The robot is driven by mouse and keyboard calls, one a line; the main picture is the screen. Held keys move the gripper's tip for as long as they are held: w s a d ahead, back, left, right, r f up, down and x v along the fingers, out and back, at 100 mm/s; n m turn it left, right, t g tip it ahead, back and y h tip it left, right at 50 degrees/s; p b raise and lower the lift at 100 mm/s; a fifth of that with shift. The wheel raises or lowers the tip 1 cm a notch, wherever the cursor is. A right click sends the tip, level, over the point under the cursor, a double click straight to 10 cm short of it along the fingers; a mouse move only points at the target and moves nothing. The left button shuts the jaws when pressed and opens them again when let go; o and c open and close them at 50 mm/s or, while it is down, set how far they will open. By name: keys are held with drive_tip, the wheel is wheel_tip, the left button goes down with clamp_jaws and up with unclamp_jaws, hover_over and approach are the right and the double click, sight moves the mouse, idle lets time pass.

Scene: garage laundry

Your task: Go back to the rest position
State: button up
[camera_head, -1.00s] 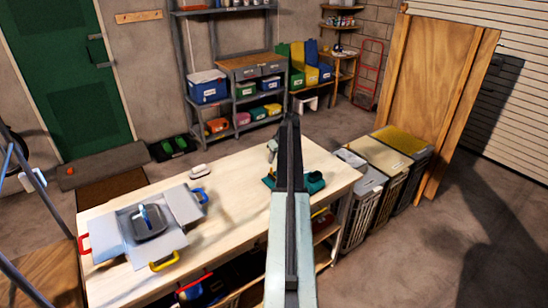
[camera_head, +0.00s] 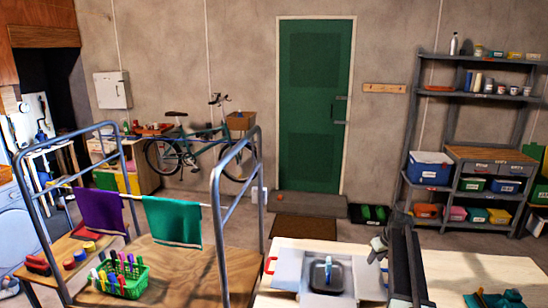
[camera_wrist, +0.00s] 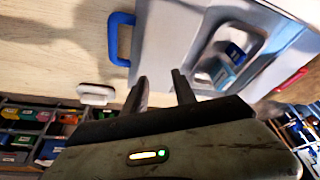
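My gripper (camera_wrist: 160,80) shows in the wrist view with its two dark fingers apart and nothing between them. In the head view my gripper (camera_head: 379,247) is at the end of my arm, over the right part of the open grey-white box; whether it touches anything there cannot be told. In the wrist view the box (camera_wrist: 160,45) shows a blue handle (camera_wrist: 121,38), and the tub (camera_wrist: 228,58) lies beyond the fingers.
A metal frame (camera_head: 222,215) with a purple cloth (camera_head: 101,211) and a green cloth (camera_head: 172,221) stands at left, near a green basket (camera_head: 121,281). A teal tool (camera_head: 494,301) lies at the bench's right. Shelves (camera_head: 465,152) stand behind; floor shows before the green door (camera_head: 310,105).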

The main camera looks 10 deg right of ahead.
drive_tip(key=s+a, duration=0.2)
drive_tip(key=a, duration=0.8)
drive_tip(key=s+a+f+n+g, duration=0.1)
drive_tip(key=s+a, duration=0.2)
drive_tip(key=a, duration=0.7)
drive_tip(key=s+a+n, duration=0.1)
drive_tip(key=s+a, duration=0.2)
drive_tip(key=a, duration=0.7)
drive_tip(key=shift+a+f+g+y, duration=0.1)
drive_tip(key=shift+f+g+y, duration=0.2)
drive_tip(key=s+a+m+g, duration=0.1)
drive_tip(key=s+a+m, duration=0.1)
drive_tip(key=s, duration=0.6)
drive_tip(key=s+a+m+g+h, duration=0.1)
drive_tip(key=s+a, duration=0.2)
drive_tip(key=s, duration=0.4)
drive_tip(key=shift+s+a+f+m+b, duration=0.3)
drive_tip(key=shift+s+a+m, duration=0.05)
drive_tip(key=shift+m, duration=0.05)
drive_tip(key=shift+d, duration=0.1)
